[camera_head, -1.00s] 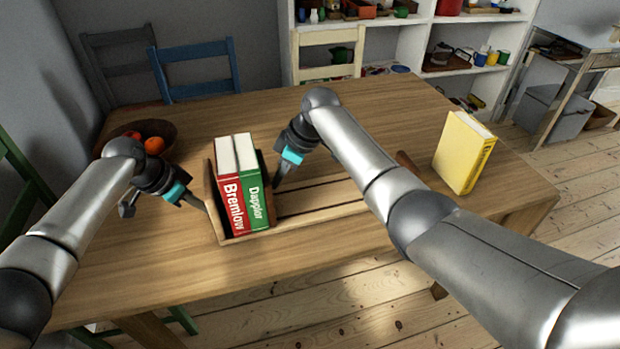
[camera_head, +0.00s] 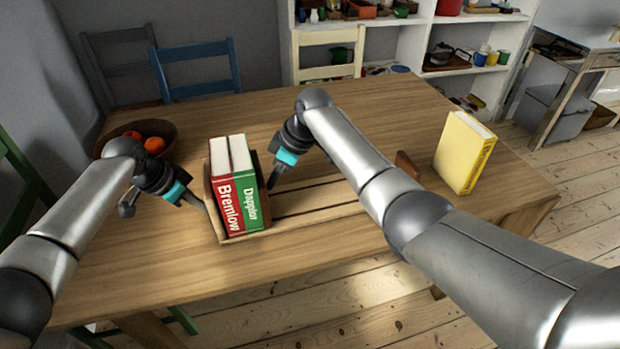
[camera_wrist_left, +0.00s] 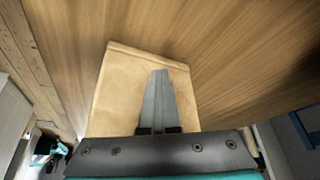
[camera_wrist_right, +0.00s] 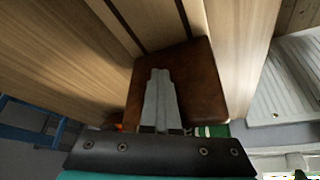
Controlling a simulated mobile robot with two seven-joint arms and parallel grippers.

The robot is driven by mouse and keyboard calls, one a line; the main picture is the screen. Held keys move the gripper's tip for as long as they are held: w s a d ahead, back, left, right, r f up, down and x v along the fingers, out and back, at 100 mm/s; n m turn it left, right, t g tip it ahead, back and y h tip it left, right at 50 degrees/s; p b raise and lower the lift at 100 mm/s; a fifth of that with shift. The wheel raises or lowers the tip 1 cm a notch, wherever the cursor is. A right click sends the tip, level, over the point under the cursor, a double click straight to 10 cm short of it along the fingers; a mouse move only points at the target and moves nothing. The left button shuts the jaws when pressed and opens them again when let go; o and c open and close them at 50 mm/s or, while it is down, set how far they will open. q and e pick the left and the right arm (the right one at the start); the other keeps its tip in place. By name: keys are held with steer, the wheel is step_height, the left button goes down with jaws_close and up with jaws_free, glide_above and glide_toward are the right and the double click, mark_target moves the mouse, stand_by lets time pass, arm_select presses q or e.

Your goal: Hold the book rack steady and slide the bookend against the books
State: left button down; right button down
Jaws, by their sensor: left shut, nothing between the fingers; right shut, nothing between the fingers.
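The wooden book rack (camera_head: 318,213) stands on the table. A red book (camera_head: 229,203) and a green book (camera_head: 250,202) stand upright side by side at its left end. The brown bookend (camera_head: 264,197) stands at the green book's right side; in the right wrist view the bookend (camera_wrist_right: 205,85) fills the space before the fingers. My right gripper (camera_head: 271,186) is shut and empty, its tips at the bookend's right face. My left gripper (camera_head: 205,209) is shut and empty, its tips at the rack's left end panel, which also shows in the left wrist view (camera_wrist_left: 120,95).
A yellow book (camera_head: 464,153) stands on the table at the right, beyond the rack's right end. A bowl (camera_head: 165,130) with orange and red fruit sits at the back left. Chairs and shelves stand behind the table. The table front is clear.

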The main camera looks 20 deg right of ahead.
arm_select(q)
steer(key=shift+d, duration=0.2)
arm_select(e)
steer(key=shift+a+r, duration=0.1)
steer(key=shift+a, duration=0.85)
arm_select(q)
steer(key=shift+d, duration=0.1)
arm_select(e)
steer(key=shift+d, duration=2.2)
arm_select(q)
steer(key=shift+a, duration=0.3)
arm_select(e)
step_height(320, 180, up, 12)
